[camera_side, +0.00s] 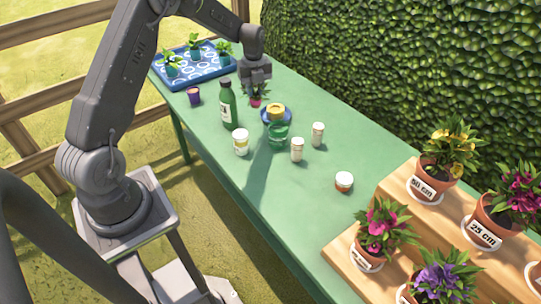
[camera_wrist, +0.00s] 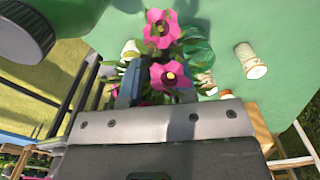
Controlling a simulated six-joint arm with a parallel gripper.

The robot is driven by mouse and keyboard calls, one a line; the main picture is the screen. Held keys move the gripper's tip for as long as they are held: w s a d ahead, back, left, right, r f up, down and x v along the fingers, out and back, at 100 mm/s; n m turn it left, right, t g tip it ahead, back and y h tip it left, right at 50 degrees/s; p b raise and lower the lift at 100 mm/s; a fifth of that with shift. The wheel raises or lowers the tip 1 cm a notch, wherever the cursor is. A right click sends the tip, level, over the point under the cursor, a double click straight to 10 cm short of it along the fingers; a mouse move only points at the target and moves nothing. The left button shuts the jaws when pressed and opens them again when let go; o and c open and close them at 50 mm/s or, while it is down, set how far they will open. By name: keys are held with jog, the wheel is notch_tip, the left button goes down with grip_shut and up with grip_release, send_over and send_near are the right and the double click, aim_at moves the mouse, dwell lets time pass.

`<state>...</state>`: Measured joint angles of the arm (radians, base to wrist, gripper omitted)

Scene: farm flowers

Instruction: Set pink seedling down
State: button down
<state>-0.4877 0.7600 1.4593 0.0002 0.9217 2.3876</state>
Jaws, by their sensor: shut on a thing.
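The pink seedling (camera_side: 258,96) is a small plant with pink flowers and green leaves. In the side view it hangs under my gripper (camera_side: 256,84), over the far part of the green table, behind the green bottle. In the wrist view its pink flowers (camera_wrist: 160,30) show between and beyond the finger of my gripper (camera_wrist: 150,82). My gripper is shut on the seedling. The seedling's lower end is partly hidden, so I cannot tell whether it touches the table.
A blue tray (camera_side: 222,74) with several green seedlings stands at the far left end. Near my gripper are a dark green bottle (camera_side: 228,105), a purple cup (camera_side: 194,97), a blue-and-yellow lidded jar (camera_side: 276,112) and white bottles. Potted flowers stand on wooden steps (camera_side: 398,192) at right.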

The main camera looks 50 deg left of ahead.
jog(key=s+d+n, duration=0.4)
jog(key=s+d, duration=0.7)
jog(key=s, duration=0.4)
jog(key=shift+w+d+f, duration=0.9)
jog(key=shift+d+f, duration=0.8)
jog(key=shift+f, duration=0.15)
jog(key=shift+w+d+f, duration=0.9)
jog(key=shift+d+f, duration=0.85)
jog(key=shift+f, duration=0.05)
jog(key=shift+w+d+f, duration=0.9)
jog(key=shift+d+f, duration=0.8)
jog(key=shift+f, duration=0.15)
jog(key=shift+f, duration=0.15)
jog(key=c, duration=0.9)
grip_release()
jog(key=shift+c, duration=0.2)
